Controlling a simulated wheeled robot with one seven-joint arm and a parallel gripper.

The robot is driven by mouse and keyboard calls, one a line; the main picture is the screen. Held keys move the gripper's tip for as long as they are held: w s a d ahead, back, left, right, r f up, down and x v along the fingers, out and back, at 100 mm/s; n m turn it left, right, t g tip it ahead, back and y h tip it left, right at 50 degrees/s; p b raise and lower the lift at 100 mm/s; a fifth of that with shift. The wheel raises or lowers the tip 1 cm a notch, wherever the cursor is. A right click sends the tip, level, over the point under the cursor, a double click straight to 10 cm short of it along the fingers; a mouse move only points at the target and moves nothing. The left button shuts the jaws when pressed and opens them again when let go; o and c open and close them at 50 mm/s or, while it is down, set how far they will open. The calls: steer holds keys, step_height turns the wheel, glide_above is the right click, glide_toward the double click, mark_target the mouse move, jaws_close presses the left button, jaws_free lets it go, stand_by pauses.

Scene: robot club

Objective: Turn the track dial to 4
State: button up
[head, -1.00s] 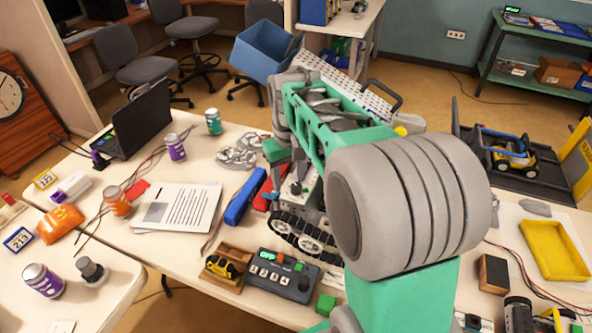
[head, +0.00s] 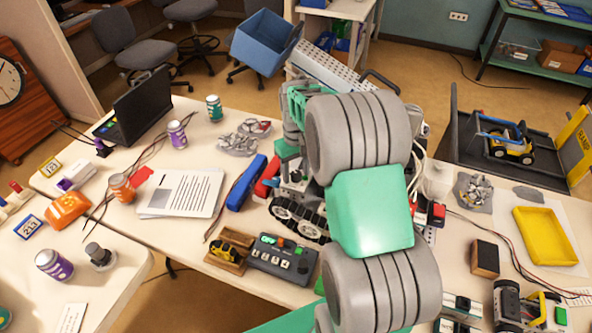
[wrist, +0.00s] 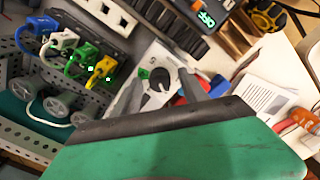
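The dial (wrist: 160,80) is a dark round knob on a pale plate of the tracked robot, in the wrist view. Its numbers and pointer setting are too small to read. My gripper (wrist: 162,75) shows there as two grey fingers, apart, one on each side of the dial. Whether they touch the knob I cannot tell. In the head view the tracked robot (head: 299,220) stands on the table with its black track showing. My arm hides most of it and the dial is not clear there.
Blue, yellow and green plugs (wrist: 82,53) sit left of the dial in the wrist view. A blue bar (head: 246,183) and papers (head: 180,193) lie left.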

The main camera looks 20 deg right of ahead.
jaws_close()
stand_by(0.3)
steer(key=shift+m, duration=0.4)
steer(key=m+b, duration=0.1)
steer(key=m, duration=0.2)
steer(key=shift+m+b, duration=0.3)
steer(key=shift+m, duration=0.1)
steer(key=m+b, duration=0.1)
steer(key=m, duration=0.3)
steer(key=shift+m, duration=0.3)
steer(key=m+b, duration=0.1)
steer(key=m, duration=0.6)
steer(key=m+b, duration=0.1)
steer(key=m, duration=0.6)
jaws_free()
